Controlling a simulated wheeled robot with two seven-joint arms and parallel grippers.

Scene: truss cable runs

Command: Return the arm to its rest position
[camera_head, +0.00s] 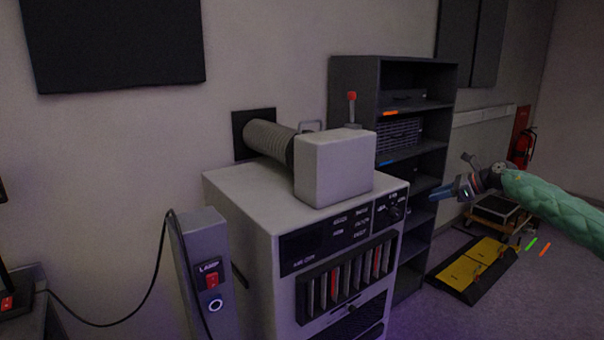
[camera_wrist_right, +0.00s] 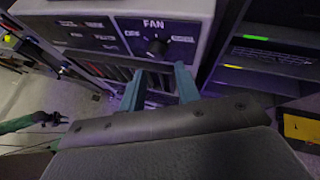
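My right arm, in a green sleeve, comes in from the right in the head view. Its gripper (camera_head: 450,190) is in the air in front of the dark shelf, to the right of the cabinet. In the right wrist view the two blue-grey fingers (camera_wrist_right: 160,80) stand apart with nothing between them. They show below the FAN knob (camera_wrist_right: 157,46) in the picture; whether they touch the cabinet I cannot tell. A green-sleeved arm, apparently my left, shows at the left edge of the right wrist view, its dark end (camera_wrist_right: 48,118) too small to read. The head view does not show it.
A pale cabinet (camera_head: 250,205) with a duct (camera_head: 268,140) on top stands in the middle. A LAMP post (camera_head: 207,245) with a cable is to its left. A dark shelf (camera_head: 352,85), a yellow-black floor plate (camera_head: 470,268) and a cart are on the right.

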